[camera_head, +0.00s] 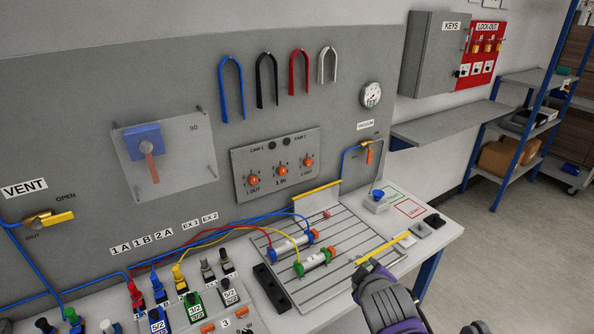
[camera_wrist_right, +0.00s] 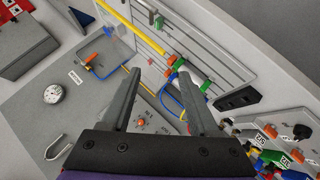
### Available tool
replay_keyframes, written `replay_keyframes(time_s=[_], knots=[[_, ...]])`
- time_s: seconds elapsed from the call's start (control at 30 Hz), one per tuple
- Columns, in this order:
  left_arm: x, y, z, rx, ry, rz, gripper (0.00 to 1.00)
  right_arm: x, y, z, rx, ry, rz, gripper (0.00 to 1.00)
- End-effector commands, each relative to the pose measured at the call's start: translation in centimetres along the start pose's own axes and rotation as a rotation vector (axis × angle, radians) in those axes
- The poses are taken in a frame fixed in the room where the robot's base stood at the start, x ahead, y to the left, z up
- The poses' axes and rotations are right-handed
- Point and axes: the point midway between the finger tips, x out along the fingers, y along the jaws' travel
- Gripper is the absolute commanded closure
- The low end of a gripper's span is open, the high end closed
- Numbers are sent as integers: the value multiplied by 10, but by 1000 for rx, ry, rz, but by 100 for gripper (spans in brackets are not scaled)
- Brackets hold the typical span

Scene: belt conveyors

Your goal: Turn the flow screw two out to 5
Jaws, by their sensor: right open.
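The grey flow panel (camera_head: 299,146) on the upright board carries three orange-tipped screws labelled 1 OUT, 1 IN and what looks like 2 OUT. The rightmost screw (camera_head: 309,162) is the one by the 2 OUT label; its scale is too small to read. In the right wrist view an orange screw (camera_wrist_right: 140,122) shows beyond the fingers, partly framed by them. My right gripper (camera_head: 366,268) is low over the bench, in front of and below the panel. In its wrist view (camera_wrist_right: 160,88) the two fingers are apart with nothing between them. My left gripper is not in view.
Two cylinders (camera_head: 292,245) with coloured tubes lie on a slotted plate (camera_head: 345,225) below the panel. A yellow bar (camera_head: 385,249) lies near my right gripper. Valves (camera_head: 194,307) crowd the front left. A vacuum gauge (camera_head: 371,94) and valve (camera_head: 369,152) are right of the panel.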

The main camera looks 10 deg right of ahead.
Motion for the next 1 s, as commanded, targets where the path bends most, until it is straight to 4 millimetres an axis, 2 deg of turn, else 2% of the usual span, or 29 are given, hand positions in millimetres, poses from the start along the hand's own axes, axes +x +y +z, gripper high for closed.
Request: replay_keyframes(time_s=[0.03,0.1,0.2,0.33,0.47,0.6,0.77,0.87,1.0], knots=[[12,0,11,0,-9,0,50,22,23,-14,-147,36,74,39],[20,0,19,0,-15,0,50,45,60,-43,-388,93,190,39],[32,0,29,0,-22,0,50,78,103,-86,-757,159,359,39],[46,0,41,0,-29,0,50,120,136,-134,-1248,222,575,39],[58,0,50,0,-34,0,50,159,142,-165,-1688,272,768,39],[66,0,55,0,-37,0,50,188,133,-178,-2016,316,921,39],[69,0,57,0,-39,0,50,202,126,-181,-2180,343,1003,39],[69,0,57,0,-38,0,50,207,125,-186,-2198,348,1014,39],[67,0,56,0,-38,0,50,219,125,-203,-2197,350,1015,39]])
